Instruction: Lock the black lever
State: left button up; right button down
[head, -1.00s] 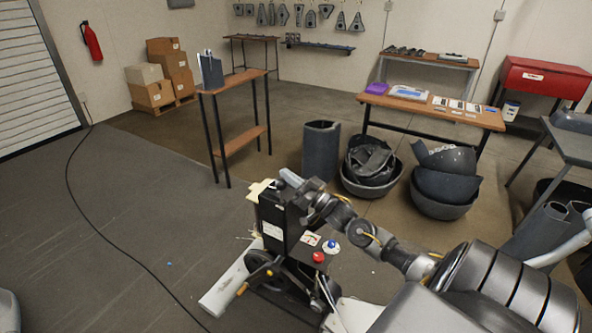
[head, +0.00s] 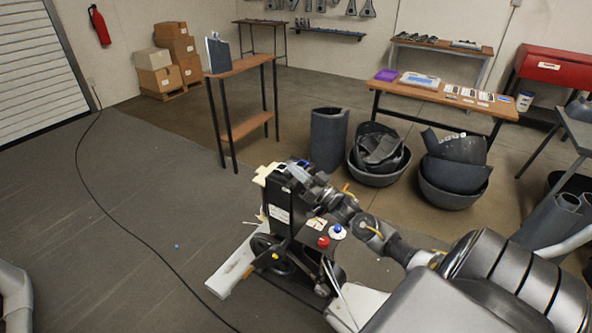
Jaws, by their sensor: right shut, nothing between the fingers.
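The machine stands at the centre with a dark upright housing (head: 276,209) bearing a white label. A red knob (head: 323,242) and a blue knob (head: 337,232) are on its right side. My right gripper (head: 299,172) is shut and empty at the top of this housing. I cannot tell whether it touches it. The black lever cannot be told apart from the dark housing and gripper parts there. My left gripper is not in view; only a grey part of my left arm shows at the lower left edge.
A narrow wooden-topped stand (head: 243,65) is behind the machine. A dark cylinder (head: 328,140) and bins of dark parts (head: 376,174) stand behind to the right. A black cable (head: 82,190) crosses the floor at left. The left floor is mostly clear.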

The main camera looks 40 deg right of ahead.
jog(key=shift+f, duration=0.1)
notch_tip(320, 180, up, 5)
jog(key=p, duration=0.4)
jog(key=b+v, duration=0.3)
jog(key=v, duration=0.7)
jog(key=shift+d+f+b, duration=0.4)
jog(key=shift+f, duration=0.05)
